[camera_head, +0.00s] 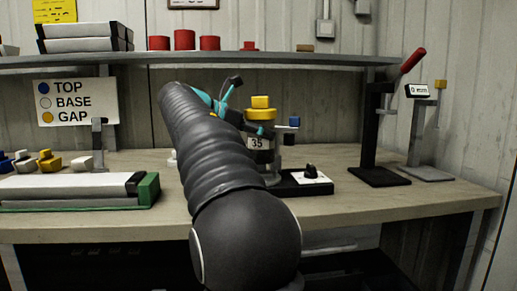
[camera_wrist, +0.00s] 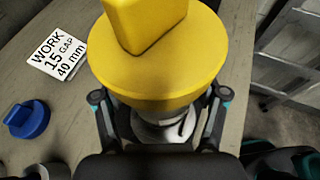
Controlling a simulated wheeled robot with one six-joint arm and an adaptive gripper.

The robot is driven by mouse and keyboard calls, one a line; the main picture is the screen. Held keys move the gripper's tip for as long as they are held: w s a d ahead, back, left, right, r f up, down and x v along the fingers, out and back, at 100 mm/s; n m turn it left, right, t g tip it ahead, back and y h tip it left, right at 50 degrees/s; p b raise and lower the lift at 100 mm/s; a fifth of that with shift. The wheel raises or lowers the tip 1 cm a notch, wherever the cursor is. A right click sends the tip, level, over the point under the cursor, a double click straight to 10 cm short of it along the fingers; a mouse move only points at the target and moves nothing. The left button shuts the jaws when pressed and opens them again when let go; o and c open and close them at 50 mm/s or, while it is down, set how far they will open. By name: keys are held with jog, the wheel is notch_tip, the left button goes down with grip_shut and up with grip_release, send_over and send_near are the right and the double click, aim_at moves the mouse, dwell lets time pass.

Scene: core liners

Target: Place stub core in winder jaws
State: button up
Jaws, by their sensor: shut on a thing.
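A yellow stub core (camera_head: 261,114) with a block-shaped knob on top stands upright in the head view. It fills the upper middle of the wrist view (camera_wrist: 160,70). My gripper (camera_wrist: 160,118) has its two dark fingers on either side of it and is shut on it. Below it is a grey upright stand (camera_head: 270,165) marked 35, on a black base, which I take to be the winder. A silver round part (camera_wrist: 165,128) shows under the core. The jaws are mostly hidden, and I cannot tell whether the core touches them.
A blue knobbed piece (camera_wrist: 28,119) and a WORK card (camera_wrist: 57,53) lie left of the core in the wrist view. A red-handled press (camera_head: 378,130) and a gauge (camera_head: 425,130) stand at the right. Several small pieces and a green-ended tray (camera_head: 148,190) are at the left.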

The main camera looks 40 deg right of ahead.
aim_at(249, 143)
jog(key=shift+f+b, duration=0.7)
jog(key=shift+f, duration=1.45)
jog(key=o, duration=1.7)
jog(key=shift+f, duration=0.1)
jog(key=shift+o, duration=0.2)
jog(key=shift+r, duration=0.2)
jog(key=shift+w+a+r, duration=0.1)
jog(key=shift+a+r, duration=0.1)
jog(key=shift+a, duration=0.1)
jog(key=p+v, duration=0.2)
jog(key=v, duration=0.9)
jog(key=shift+a, duration=0.15)
jog(key=shift+r, duration=0.1)
